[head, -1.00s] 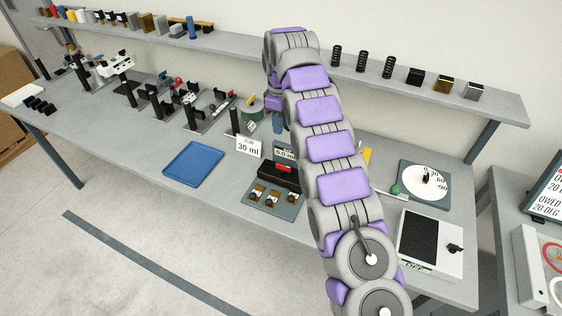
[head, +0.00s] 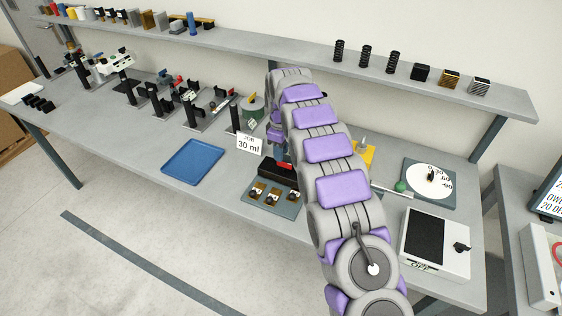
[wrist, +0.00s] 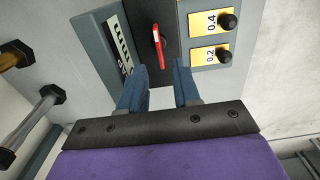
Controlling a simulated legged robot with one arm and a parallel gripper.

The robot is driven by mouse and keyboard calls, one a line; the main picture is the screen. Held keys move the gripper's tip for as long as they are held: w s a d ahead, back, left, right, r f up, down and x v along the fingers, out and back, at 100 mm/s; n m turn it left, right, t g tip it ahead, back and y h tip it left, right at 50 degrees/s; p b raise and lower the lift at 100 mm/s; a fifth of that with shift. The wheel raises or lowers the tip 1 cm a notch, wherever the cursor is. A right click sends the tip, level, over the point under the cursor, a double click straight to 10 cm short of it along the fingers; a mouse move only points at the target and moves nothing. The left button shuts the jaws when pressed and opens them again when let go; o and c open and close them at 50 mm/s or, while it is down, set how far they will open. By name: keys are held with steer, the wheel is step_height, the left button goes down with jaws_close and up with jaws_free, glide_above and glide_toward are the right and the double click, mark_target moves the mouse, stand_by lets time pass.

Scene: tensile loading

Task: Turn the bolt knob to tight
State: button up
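My gripper (wrist: 160,68) is open in the wrist view, its two blue fingers apart with nothing between them. Beyond the fingertips is a red lever-like knob (wrist: 158,36) on a dark block. It lies roughly in line with the finger gap and looks apart from the fingers. The same red piece shows in the head view (head: 285,165) on a black block beside my arm. I cannot tell for sure whether it is the bolt knob; no "tight" marking is readable. In the head view my arm mostly hides the gripper.
Yellow plates marked 0.4 (wrist: 210,20) and 0.2 (wrist: 209,55) carry black knobs right of the red piece. Dark-ended metal rods (wrist: 40,108) stand further left. A blue tray (head: 193,161) and "30 ml" card (head: 248,144) are nearby.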

mark_target(284, 166)
steer(key=shift+f+b, duration=0.3)
steer(key=shift+f, duration=1.75)
jaws_close()
